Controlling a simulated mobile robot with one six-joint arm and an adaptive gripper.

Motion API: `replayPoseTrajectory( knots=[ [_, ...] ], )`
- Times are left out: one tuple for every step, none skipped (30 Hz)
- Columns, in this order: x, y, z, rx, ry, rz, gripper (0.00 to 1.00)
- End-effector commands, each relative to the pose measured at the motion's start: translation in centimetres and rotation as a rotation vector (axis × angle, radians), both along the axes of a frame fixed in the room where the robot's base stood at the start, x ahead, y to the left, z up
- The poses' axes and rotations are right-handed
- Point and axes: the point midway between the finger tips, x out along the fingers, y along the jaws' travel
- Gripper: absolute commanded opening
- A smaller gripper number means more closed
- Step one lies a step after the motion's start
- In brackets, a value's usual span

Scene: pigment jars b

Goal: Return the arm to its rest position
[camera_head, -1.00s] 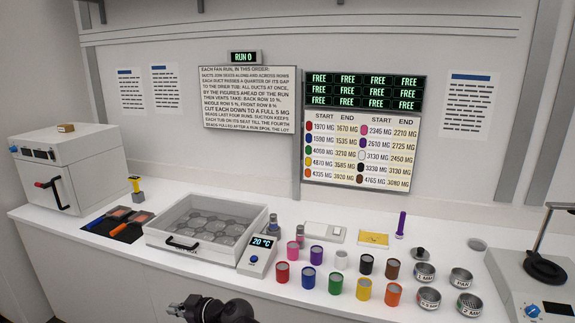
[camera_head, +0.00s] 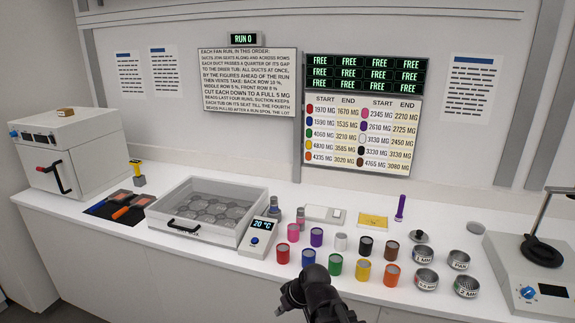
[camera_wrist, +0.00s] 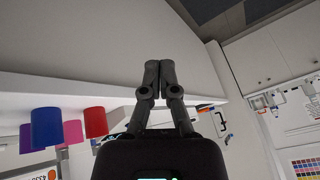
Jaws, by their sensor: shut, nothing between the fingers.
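My gripper (camera_head: 291,293) shows at the bottom middle of the head view, in front of the counter's front edge. It is dark, empty and apart from the jars. In the wrist view my gripper (camera_wrist: 159,66) has its two fingers together. Coloured jars stand in rows on the counter behind it, among them a red jar (camera_head: 283,253), a blue jar (camera_head: 308,258), a green jar (camera_head: 335,265) and an orange jar (camera_head: 391,276). The red jar (camera_wrist: 95,122) and the blue jar (camera_wrist: 46,127) also show at the left of the wrist view.
A shallow glass-topped tray box (camera_head: 160,225) stands left of the jars, beside a small 20 °C device (camera_head: 260,238). A white oven (camera_head: 75,150) is far left. Metal sieves (camera_head: 425,279) and a stand (camera_head: 540,251) are at right. The space before the counter looks clear.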

Motion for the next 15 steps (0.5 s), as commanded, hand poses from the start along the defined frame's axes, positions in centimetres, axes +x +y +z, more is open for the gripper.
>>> replayPoseTrajectory(
  knots=[
    [-0.2, -2.4, -0.5, -0.043, 0.046, -0.063, 0.0],
    [-0.4, -3.8, -0.8, -0.069, 0.075, -0.102, 0.0],
    [-0.7, -5.5, -1.2, -0.106, 0.111, -0.154, 0.0],
    [-0.9, -6.9, -1.4, -0.132, 0.139, -0.194, 0.0],
    [-1.2, -8.1, -1.6, -0.158, 0.165, -0.234, 0.0],
    [-1.5, -9.8, -1.8, -0.191, 0.198, -0.289, 0.0],
    [-1.8, -10.9, -2.0, -0.215, 0.222, -0.328, 0.0],
    [-2.1, -12.1, -2.1, -0.238, 0.244, -0.366, 0.0],
    [-2.5, -13.4, -2.2, -0.266, 0.269, -0.413, 0.0],
    [-2.8, -14.3, -2.3, -0.284, 0.287, -0.446, 0.0],
    [-3.0, -15.1, -2.3, -0.303, 0.302, -0.476, 0.0],
    [-3.3, -16.0, -2.4, -0.323, 0.32, -0.511, 0.0],
    [-3.5, -16.6, -2.4, -0.335, 0.331, -0.534, 0.0],
    [-3.7, -17.3, -2.4, -0.346, 0.341, -0.553, 0.0],
    [-3.9, -18.0, -2.4, -0.358, 0.35, -0.575, 0.0]
  ],
)
